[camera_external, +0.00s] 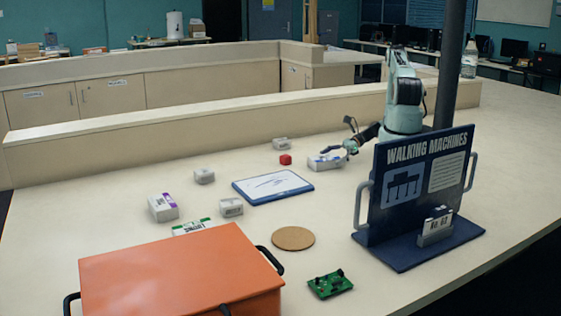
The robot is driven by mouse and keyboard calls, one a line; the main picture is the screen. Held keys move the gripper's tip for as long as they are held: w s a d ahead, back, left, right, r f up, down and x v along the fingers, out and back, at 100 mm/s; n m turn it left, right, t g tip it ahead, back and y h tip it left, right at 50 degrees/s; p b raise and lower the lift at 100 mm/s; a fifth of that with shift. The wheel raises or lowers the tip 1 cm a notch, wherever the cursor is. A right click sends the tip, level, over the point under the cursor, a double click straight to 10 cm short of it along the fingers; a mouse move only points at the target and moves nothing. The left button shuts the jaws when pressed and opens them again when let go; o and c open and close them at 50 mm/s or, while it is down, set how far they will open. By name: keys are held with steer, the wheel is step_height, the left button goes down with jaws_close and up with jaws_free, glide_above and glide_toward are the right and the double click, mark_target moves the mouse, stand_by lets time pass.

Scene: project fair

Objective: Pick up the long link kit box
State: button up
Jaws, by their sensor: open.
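Several small grey-white boxes are on the table, and their labels are too small to read, so I cannot tell for certain which is the long link kit box. A longer pale box with a bluish label (324,163) lies right of the whiteboard. My gripper (338,150) is open at this box's right end, just over or beside it; I cannot tell if they touch. Other boxes are one with a purple label (163,208), one by the whiteboard's front edge (231,207), one at the left (204,176) and one at the back (281,144).
A blue-framed whiteboard (272,187) lies mid-table, with a red cube (285,159) behind it. A "Walking Machines" sign (415,185) stands at right with a grey box (435,228) on its base. An orange case (180,275), cork disc (293,238) and green circuit board (329,284) are in front.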

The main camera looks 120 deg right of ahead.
steer(key=shift+x, duration=0.8)
steer(key=c, duration=1.2)
steer(key=shift+o, duration=0.2)
